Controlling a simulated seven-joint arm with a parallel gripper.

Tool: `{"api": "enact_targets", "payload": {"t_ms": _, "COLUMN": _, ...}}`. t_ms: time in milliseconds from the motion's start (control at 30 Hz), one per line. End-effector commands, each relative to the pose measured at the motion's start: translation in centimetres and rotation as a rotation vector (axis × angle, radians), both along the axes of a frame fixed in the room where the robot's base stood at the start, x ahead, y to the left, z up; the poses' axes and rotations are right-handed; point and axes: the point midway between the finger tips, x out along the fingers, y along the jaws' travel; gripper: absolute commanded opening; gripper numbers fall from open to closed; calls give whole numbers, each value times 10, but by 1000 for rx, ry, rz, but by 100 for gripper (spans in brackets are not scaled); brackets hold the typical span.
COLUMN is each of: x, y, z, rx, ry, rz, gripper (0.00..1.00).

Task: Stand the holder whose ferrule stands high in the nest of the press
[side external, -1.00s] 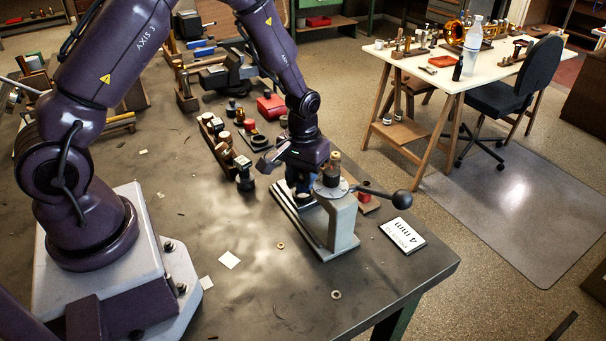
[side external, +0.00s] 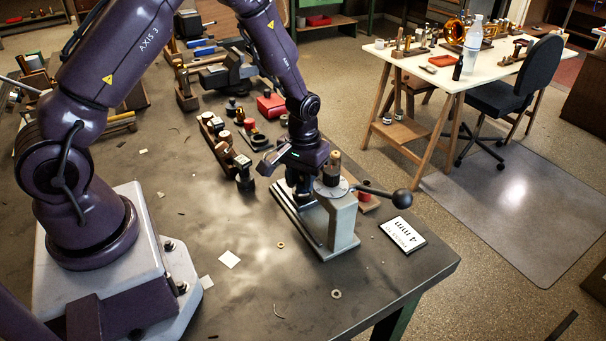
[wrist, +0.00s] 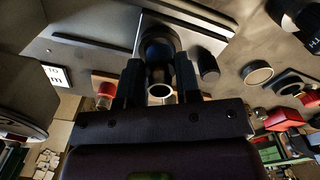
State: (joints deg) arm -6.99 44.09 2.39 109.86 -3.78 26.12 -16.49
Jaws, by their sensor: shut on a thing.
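The press (side external: 342,222) is a grey column on a flat base, with a round top and a ball-ended lever. My gripper (side external: 298,192) is low over the base, just left of the column, and its fingers are mostly hidden. In the wrist view my gripper (wrist: 160,78) is shut on a dark, rounded holder (wrist: 158,48) with a pale ring at its near end. The holder is in front of the grey press base (wrist: 110,27). The nest is hidden, so I cannot tell whether the holder touches it. How high its ferrule stands is not clear.
A white card marked 4 mm (side external: 403,236) lies right of the press. A wooden rack (side external: 222,150) with several small parts, a red box (side external: 270,105) and a vise (side external: 225,75) are behind. Small washers and scraps lie in front; the table's front middle is mostly clear.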

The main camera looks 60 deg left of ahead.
Motion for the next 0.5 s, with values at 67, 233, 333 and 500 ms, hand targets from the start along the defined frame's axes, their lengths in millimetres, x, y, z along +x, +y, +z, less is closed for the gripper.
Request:
{"api": "enact_targets", "payload": {"t_ms": 67, "x": 0, "y": 0, "z": -2, "rx": 0, "ry": 0, "rz": 0, "gripper": 6}}
{"api": "enact_targets", "payload": {"t_ms": 233, "x": 0, "y": 0, "z": -7, "rx": 0, "ry": 0, "rz": 0, "gripper": 6}}
{"api": "enact_targets", "payload": {"t_ms": 333, "x": 0, "y": 0, "z": -9, "rx": 0, "ry": 0, "rz": 0, "gripper": 6}}
{"api": "enact_targets", "payload": {"t_ms": 500, "x": 0, "y": 0, "z": -13, "rx": 0, "ry": 0, "rz": 0, "gripper": 6}}
